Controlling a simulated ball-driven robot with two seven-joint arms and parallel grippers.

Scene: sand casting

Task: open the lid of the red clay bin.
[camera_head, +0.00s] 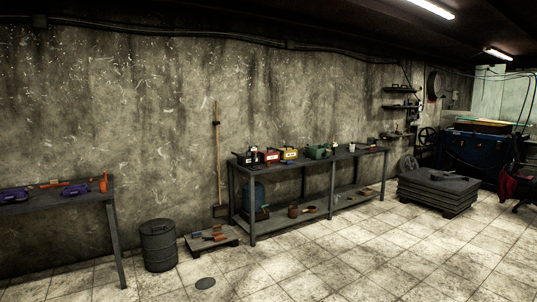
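A small red box (272,156), which looks like the red clay bin, stands on the grey workbench (345,158) against the back wall. It sits between a dark container (249,158) on its left and a yellow box (290,154) on its right. It is far off and small, so I cannot tell how its lid stands. Neither of my grippers is in view.
A dark lidded drum (158,246) and a low pallet with tools (211,240) stand left of the workbench. Another table (60,203) is at the far left. Stacked slabs (438,188) stand at right. The tiled floor in front is mostly clear.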

